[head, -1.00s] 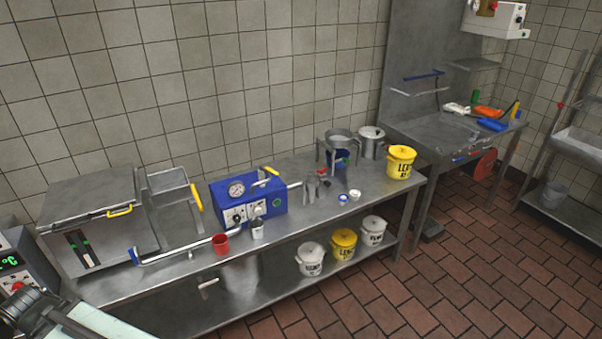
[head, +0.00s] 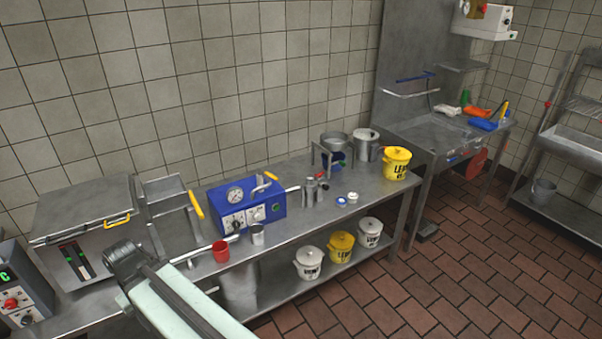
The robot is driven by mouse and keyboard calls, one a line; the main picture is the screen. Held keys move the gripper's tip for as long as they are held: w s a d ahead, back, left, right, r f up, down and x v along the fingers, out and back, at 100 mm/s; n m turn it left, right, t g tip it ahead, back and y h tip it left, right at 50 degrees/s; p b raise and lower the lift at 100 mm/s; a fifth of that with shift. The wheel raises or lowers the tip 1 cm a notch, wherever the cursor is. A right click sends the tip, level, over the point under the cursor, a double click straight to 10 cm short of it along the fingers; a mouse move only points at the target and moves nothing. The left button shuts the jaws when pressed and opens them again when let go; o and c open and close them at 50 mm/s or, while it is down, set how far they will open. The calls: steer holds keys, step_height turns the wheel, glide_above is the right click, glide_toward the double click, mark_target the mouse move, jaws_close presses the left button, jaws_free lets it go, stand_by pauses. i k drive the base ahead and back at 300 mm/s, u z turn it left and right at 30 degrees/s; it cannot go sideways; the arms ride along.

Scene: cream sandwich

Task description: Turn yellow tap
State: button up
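A blue machine (head: 270,207) with a round gauge and knobs stands on the steel bench. A small yellow lever (head: 264,187) sits on its top right. A second yellow lever (head: 196,205) stands upright at the right side of a grey metal hopper, left of the blue machine. I cannot tell which of the two is the tap. My arm's pale link and dark joint rise at the lower left, in front of the bench and apart from both levers in the picture. My gripper's fingers do not show.
A red cup (head: 221,252) and a metal cup (head: 257,235) stand at the bench's front edge. A lidded cooker (head: 85,210) with a yellow handle is at left. A yellow bucket (head: 397,164) stands at the right end.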

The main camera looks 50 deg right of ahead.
mark_target(268, 174)
steer(key=z, duration=0.1)
steer(key=i, duration=1)
